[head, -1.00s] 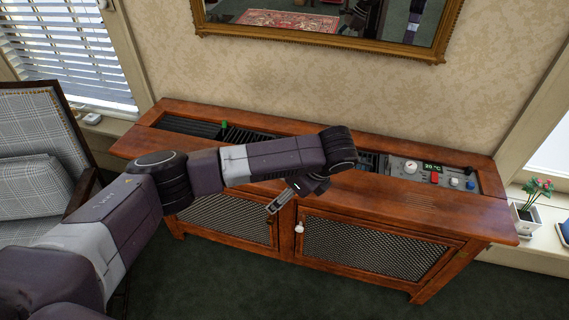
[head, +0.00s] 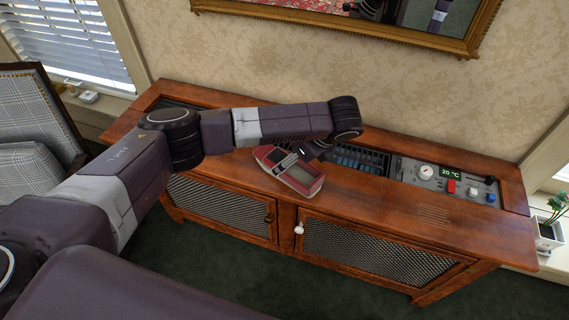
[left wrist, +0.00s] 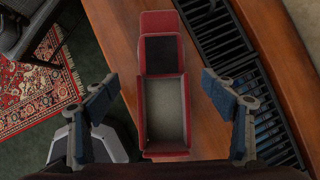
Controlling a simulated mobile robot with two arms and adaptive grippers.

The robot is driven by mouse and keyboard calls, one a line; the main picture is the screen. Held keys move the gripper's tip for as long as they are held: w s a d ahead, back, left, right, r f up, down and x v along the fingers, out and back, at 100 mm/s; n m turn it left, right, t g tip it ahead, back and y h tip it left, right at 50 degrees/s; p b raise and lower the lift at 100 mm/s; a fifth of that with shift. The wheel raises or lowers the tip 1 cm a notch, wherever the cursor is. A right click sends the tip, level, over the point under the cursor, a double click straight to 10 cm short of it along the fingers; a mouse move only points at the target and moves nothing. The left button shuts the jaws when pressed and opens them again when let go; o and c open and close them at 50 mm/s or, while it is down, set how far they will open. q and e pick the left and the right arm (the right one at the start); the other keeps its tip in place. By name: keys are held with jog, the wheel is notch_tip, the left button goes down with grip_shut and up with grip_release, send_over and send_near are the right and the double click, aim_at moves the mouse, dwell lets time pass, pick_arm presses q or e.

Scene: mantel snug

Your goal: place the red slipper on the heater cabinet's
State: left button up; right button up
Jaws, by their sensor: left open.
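The red slipper (head: 297,176), boxy with a pale inside, lies on the front wooden strip of the heater cabinet's (head: 400,205) top, by the dark grille. In the left wrist view the slipper (left wrist: 163,130) sits between the fingers, toe pointing up the picture. My left gripper (head: 287,160) is open at the slipper; in the left wrist view its fingertips (left wrist: 161,82) stand apart on either side, with gaps to the slipper. My left arm hides part of the cabinet top. My right gripper is not in view.
A control panel (head: 455,182) with dials and a red button is set into the top's right end. A potted plant (head: 549,232) stands right, a plaid armchair (head: 35,125) left. A gilt mirror (head: 350,28) hangs above. The wooden top right of the slipper is clear.

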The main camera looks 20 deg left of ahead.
aim_at(299, 177)
pick_arm(q)
jog(key=x, duration=0.4)
jog(key=shift+w+f, duration=0.1)
jog(key=shift+f, duration=0.35)
jog(key=shift+d, duration=0.1)
jog(key=c, duration=1.3)
